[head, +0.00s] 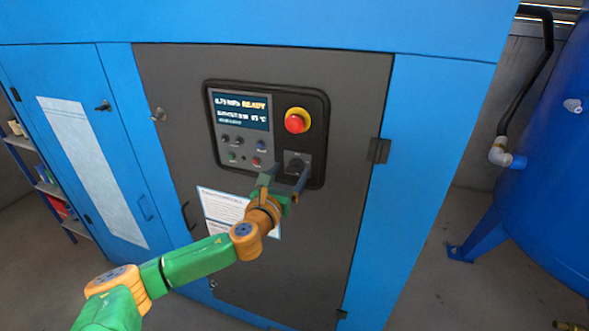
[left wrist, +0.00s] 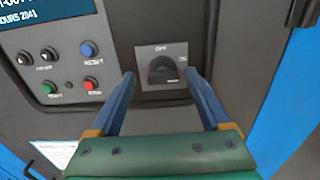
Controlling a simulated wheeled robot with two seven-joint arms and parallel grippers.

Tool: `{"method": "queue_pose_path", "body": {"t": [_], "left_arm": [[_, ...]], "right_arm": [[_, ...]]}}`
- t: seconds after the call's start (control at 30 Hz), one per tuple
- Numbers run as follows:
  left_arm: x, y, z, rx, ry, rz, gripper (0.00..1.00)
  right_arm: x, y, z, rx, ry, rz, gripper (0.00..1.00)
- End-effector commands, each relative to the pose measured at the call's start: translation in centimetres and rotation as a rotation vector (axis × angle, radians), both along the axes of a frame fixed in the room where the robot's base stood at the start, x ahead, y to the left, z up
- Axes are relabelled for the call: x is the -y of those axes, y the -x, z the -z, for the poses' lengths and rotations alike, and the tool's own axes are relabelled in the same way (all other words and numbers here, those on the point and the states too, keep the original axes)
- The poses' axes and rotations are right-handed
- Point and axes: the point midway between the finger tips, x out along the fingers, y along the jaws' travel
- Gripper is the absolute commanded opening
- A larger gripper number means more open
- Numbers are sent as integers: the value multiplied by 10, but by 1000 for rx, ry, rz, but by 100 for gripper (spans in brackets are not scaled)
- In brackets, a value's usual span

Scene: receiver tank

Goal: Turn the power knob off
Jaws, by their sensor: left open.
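The power knob (left wrist: 165,70) is a black rotary knob on a square grey plate, with OFF printed above it and a second mark at its upper right. I cannot tell clearly which mark it points to. In the head view the knob (head: 296,163) is at the lower right of the control panel. My left gripper (head: 287,173) is open in front of it. In the left wrist view the blue fingers of this gripper (left wrist: 160,76) are spread, one on each side of the knob, with a visible gap on both sides. My right gripper is not in view.
The black control panel (head: 262,98) on the blue and grey cabinet has a lit display reading READY, a red emergency button (head: 295,123) above the knob, and several small buttons at left. A blue tank (head: 560,150) stands at the right. The floor between is clear.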

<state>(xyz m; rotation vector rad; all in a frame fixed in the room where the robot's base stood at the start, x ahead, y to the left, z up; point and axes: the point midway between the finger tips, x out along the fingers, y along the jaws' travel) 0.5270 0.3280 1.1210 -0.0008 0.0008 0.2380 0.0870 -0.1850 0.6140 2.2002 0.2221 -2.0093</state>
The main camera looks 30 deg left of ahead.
Motion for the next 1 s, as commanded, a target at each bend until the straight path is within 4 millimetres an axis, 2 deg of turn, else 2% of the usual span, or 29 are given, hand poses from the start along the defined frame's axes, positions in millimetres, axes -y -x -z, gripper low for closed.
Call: {"method": "queue_pose_path", "body": {"t": [0.1, 0.33, 0.37, 0.6, 0.67, 1.0], "left_arm": [[-1, -7, 0, -1, 1, 1, 81], [-1, -8, 1, -1, 1, 2, 81], [-1, -8, 1, -1, 1, 2, 79], [-2, -8, 1, -2, 1, 1, 14], [-2, -8, 1, -1, 1, 1, 0], [-2, -8, 1, 13, 60, 2, 0]], "right_arm": [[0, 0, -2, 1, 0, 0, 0], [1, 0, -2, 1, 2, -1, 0], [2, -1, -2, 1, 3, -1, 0], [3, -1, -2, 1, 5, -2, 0], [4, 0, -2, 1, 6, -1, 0], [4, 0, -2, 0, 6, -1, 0]]}}
